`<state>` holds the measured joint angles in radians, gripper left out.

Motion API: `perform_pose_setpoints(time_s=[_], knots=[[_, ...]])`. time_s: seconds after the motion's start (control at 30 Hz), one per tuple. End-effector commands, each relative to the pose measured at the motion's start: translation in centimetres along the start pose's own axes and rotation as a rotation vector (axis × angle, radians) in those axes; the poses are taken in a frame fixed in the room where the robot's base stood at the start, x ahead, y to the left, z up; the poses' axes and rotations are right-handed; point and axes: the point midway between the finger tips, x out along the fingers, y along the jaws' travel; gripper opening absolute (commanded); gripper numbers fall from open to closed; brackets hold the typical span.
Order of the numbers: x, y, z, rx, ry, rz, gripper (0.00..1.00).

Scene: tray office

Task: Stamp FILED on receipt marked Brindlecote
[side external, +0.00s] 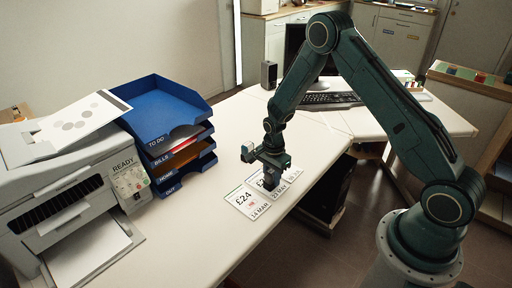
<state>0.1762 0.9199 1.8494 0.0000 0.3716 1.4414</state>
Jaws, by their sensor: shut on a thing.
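My gripper (269,168) points down over the receipts near the desk's front edge. It is shut on a small dark block, seemingly a stamp (269,185), which is over the middle receipt. I cannot tell whether the block touches the paper. The left receipt (243,199) reads £24 and 14 MAR and has a small reddish mark. The middle receipt (283,191) reads 23 MAR and is partly hidden by my gripper and the block. A further slip (296,174) shows behind it, mostly hidden. The name Brindlecote and the word FILED are not legible anywhere.
A blue stacked tray (168,110) with labels such as TO DO, BILLS and HOME stands left of the receipts. A printer (60,190) is at far left. A keyboard (333,100) and monitor are behind. The white desk (200,235) is clear in front of the trays.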

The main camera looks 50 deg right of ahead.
Motion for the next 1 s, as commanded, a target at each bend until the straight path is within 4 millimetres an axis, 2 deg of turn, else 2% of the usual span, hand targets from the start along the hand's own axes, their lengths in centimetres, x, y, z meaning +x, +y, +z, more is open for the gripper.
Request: perform_pose_setpoints(time_s=[0.53, 1.0], knots=[[-0.1, 0.0, 0.0, 0.0, 0.0, 0.0, 0.16], [-2.6, 0.0, 0.0, 0.0, 0.0, -0.001, 0.16]])
